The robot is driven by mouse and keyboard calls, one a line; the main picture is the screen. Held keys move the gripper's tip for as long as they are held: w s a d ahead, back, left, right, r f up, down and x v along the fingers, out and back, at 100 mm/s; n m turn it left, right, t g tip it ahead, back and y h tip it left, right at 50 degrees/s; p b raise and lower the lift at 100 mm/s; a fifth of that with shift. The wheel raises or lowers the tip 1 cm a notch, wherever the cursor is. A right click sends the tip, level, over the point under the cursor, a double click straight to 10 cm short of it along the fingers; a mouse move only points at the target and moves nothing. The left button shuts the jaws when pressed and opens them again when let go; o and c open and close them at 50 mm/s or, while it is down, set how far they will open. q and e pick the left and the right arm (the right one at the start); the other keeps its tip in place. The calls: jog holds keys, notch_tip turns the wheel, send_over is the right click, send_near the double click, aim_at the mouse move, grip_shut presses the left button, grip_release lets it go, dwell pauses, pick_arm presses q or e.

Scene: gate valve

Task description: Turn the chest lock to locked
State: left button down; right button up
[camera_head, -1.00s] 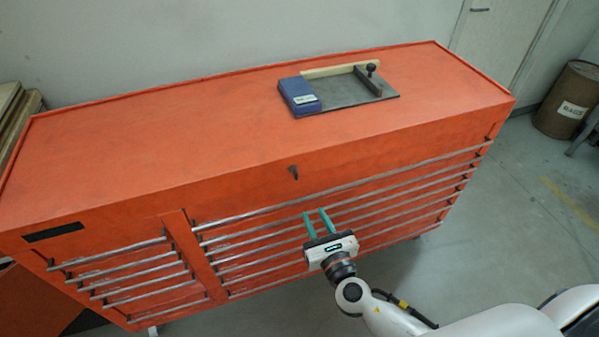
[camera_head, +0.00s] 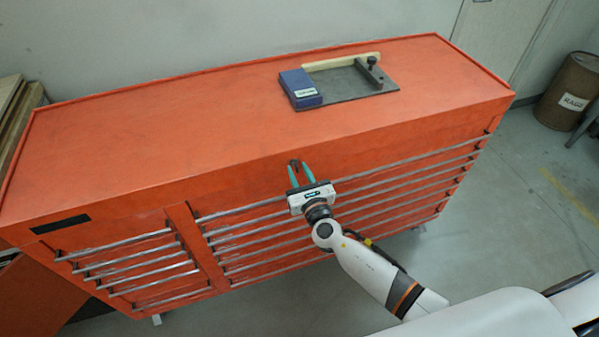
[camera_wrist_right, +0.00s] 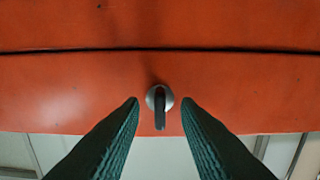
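The chest lock (camera_wrist_right: 160,99) is a round silver disc with a dark key or lever that points straight down in the right wrist view. It sits on the front of the orange tool chest (camera_head: 150,140), just below the lid seam. In the head view the dark lock (camera_head: 294,163) shows at the tips of my right gripper (camera_head: 301,174). The right gripper's two teal fingers are apart, one on each side of the lever in the right wrist view (camera_wrist_right: 160,118). I cannot tell any contact. My left gripper is not in view.
Long silver drawer handles (camera_head: 400,164) run across the chest front below the lock. A grey plate (camera_head: 350,88) with a blue box (camera_head: 300,88) lies on the chest top. A brown barrel (camera_head: 570,92) stands on the floor at the right.

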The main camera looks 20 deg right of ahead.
jog(key=shift+c, duration=0.2)
grip_shut()
jog(key=shift+f, duration=0.1)
jog(key=m+b, duration=0.2)
jog(key=m, duration=0.1)
jog(key=shift+f, duration=0.1)
jog(key=m+b, duration=0.3)
jog(key=m, duration=0.1)
jog(key=shift+m, duration=0.4)
jog(key=m+b, duration=0.3)
jog(key=m, duration=0.7)
jog(key=shift+d, duration=0.15)
